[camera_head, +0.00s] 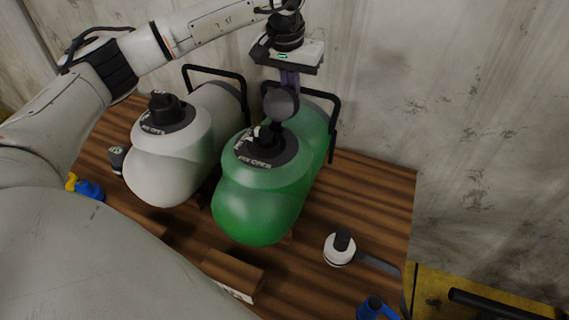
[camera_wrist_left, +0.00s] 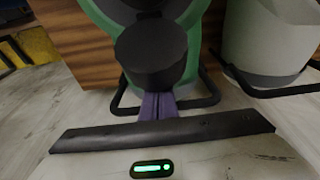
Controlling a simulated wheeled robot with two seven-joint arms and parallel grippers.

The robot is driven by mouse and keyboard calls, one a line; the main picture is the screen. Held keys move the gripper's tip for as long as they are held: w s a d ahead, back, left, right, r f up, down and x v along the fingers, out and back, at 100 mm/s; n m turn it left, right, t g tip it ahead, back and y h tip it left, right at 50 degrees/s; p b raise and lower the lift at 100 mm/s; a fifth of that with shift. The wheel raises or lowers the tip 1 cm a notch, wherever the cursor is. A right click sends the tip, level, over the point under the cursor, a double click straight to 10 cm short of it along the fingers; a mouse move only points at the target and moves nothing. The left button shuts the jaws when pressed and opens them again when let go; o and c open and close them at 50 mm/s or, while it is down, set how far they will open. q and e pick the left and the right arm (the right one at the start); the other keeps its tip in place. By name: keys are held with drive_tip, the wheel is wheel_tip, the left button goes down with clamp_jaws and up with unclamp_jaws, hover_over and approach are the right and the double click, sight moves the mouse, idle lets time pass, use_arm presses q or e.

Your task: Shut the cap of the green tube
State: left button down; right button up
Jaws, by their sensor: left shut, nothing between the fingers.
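The green tube (camera_head: 262,205) lies on the wooden table. Its dark valve collar (camera_head: 268,150) faces up and has a small black valve in the middle. The round dark grey cap (camera_head: 280,104) stands raised at the far side of the collar, open and off the valve. My left gripper (camera_head: 289,82) comes down from above, just behind the cap. Its purple fingers are shut with nothing between them. In the left wrist view, the cap (camera_wrist_left: 152,54) is right in front of the closed fingertips (camera_wrist_left: 156,104); I cannot tell whether they touch it. My right gripper is not in view.
A white tube (camera_head: 165,175) with a black cap (camera_head: 165,107) lies to the left. Black metal frames stand behind both tubes, near the wall. A white round part (camera_head: 340,249), a wooden block (camera_head: 232,272) and blue fittings (camera_head: 375,308) are at the front. The table's right side is partly bare.

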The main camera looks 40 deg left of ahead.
use_arm(q)
drive_tip(key=shift+s+f, duration=0.2)
drive_tip(key=shift+s, duration=0.1)
